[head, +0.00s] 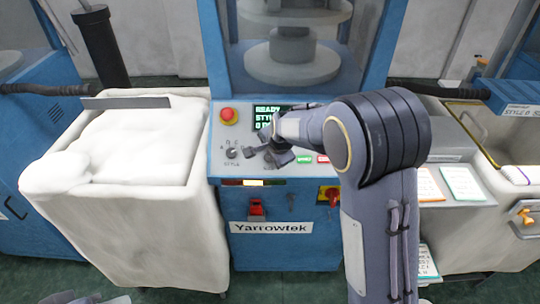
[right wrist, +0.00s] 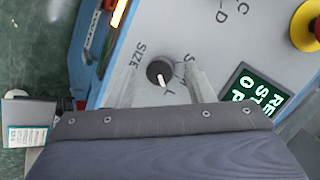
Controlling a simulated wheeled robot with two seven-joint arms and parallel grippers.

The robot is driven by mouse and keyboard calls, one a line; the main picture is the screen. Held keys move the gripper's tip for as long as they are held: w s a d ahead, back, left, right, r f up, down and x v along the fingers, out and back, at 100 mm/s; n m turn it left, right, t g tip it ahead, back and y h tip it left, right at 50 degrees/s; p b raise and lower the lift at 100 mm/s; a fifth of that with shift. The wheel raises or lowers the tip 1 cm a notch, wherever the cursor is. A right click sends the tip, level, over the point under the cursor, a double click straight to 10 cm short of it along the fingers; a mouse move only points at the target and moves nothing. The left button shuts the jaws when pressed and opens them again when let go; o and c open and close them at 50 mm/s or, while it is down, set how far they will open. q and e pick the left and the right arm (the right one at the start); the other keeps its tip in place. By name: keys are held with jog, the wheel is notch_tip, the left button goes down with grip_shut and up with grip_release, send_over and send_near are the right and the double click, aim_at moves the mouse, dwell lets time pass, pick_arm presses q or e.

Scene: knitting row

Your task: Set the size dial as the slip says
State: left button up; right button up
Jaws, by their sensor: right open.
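The size dial (right wrist: 160,73) is a round black knob with a white pointer, beside the word SIZE in the right wrist view. The pointer is turned toward the side of the L mark; an S mark also shows. My right gripper (head: 266,155) is open over the control panel (head: 222,166). It hides the size dial in the head view, and I cannot tell whether it touches the knob. Several paper slips show at the right, among them a white card (head: 462,183), too small to read. Grey parts at the lower left edge may be my left gripper; its jaws are unclear.
A red stop button (head: 228,116), a style dial (head: 232,153) and a green-lettered screen (head: 264,115) surround the right gripper on the panel. A red and yellow switch (head: 330,195) is below. A white padded bin (head: 120,220) stands left.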

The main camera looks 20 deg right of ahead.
jog(key=v, duration=0.7)
jog(key=shift+r, duration=0.2)
jog(key=shift+s, duration=0.15)
jog(key=s+d+n+y, duration=0.2)
jog(key=s+n, duration=1)
jog(key=s, duration=2)
jog(key=shift+d+r+n+g+y, duration=0.3)
jog(key=shift+r+y, duration=0.15)
jog(key=shift+y, duration=0.05)
